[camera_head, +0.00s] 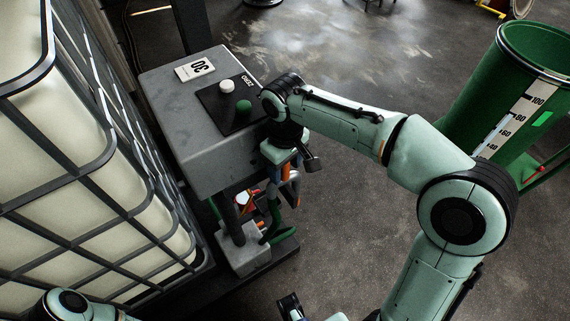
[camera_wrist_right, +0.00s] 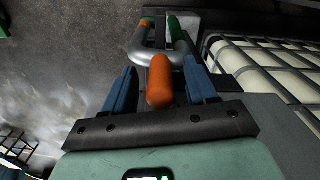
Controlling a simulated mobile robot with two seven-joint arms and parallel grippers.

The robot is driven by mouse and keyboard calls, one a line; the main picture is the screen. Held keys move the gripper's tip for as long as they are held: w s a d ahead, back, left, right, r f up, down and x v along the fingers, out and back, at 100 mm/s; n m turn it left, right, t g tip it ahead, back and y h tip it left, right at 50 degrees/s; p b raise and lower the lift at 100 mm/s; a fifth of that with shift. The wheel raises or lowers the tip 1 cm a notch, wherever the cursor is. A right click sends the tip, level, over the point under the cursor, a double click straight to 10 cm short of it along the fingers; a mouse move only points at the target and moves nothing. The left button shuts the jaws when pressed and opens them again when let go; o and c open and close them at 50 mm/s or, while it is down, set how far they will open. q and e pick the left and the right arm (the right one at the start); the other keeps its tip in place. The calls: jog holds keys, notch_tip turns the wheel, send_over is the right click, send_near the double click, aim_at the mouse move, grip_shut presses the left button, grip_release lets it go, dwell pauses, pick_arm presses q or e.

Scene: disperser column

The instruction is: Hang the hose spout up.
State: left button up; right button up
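The hose spout (camera_wrist_right: 142,60) is a bent silver tube with an orange end (camera_wrist_right: 160,82) and green at its far side. In the head view it shows beside the grey stand (camera_head: 291,186), low under my right gripper (camera_head: 286,172). My right gripper is by the stand's right side, its two blue fingers set apart with the spout between them in the right wrist view (camera_wrist_right: 162,80). Gaps show beside the orange end; whether the fingertips touch the silver tube is unclear. A small dark part, likely my left gripper (camera_head: 291,306), shows at the bottom edge, mostly cut off.
A grey control box (camera_head: 170,110) with a white and a green button tops the stand. A caged white tank (camera_head: 80,190) stands close at the left. A green graduated cylinder (camera_head: 505,100) stands at the right. The dark floor (camera_head: 340,220) between is open.

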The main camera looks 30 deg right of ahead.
jog(key=shift+f, duration=0.1)
notch_tip(320, 180, up, 14)
jog(key=p, duration=0.3)
jog(key=shift+f, duration=0.25)
dwell(0.4)
